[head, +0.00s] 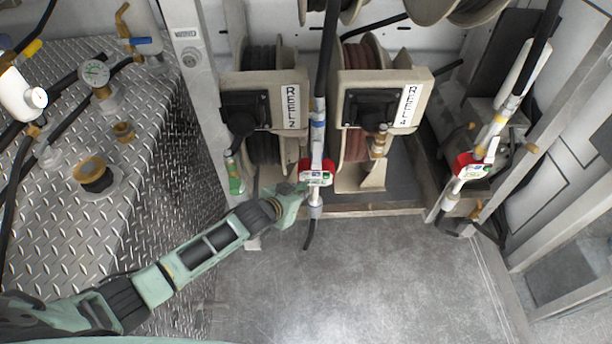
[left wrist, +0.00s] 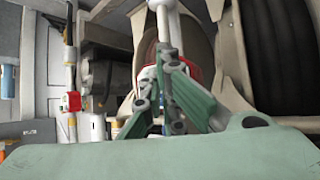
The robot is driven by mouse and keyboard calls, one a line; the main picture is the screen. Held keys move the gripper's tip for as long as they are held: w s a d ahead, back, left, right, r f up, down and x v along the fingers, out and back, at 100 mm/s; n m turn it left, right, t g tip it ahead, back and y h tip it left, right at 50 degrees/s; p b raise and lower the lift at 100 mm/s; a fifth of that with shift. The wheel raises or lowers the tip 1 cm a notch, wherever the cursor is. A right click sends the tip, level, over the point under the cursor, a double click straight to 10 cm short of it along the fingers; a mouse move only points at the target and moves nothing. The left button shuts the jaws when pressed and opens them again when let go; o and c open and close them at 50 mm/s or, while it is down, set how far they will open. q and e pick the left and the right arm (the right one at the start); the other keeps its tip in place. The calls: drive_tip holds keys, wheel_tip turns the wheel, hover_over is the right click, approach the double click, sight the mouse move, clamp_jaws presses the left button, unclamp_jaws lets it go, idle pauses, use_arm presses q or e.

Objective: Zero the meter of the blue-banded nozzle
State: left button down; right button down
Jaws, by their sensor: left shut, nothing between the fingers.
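The blue-banded nozzle (head: 317,118) hangs upright on its black hose in front of the reels, between REEL 2 and REEL 4. Its red meter (head: 316,166) with a light display face sits on the lower part of the nozzle. My left gripper (head: 301,188) is shut and empty, its tips at the lower left edge of the meter. I cannot tell whether they touch. In the left wrist view the shut fingers (left wrist: 178,112) cover most of the red meter (left wrist: 147,74), and the display face is hidden there. My right gripper is not in view.
Another nozzle with a yellow band (head: 499,119) and red meter (head: 467,165) hangs at the right. REEL 2 (head: 261,95) and REEL 4 (head: 383,100) stand behind. A diamond-plate tank top (head: 60,235) with fittings is at left. The grey floor (head: 370,285) in front is clear.

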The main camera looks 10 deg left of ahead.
use_arm(q)
drive_tip(key=s+p, duration=0.2)
drive_tip(key=s, duration=0.3)
drive_tip(key=shift+d+p, duration=0.4)
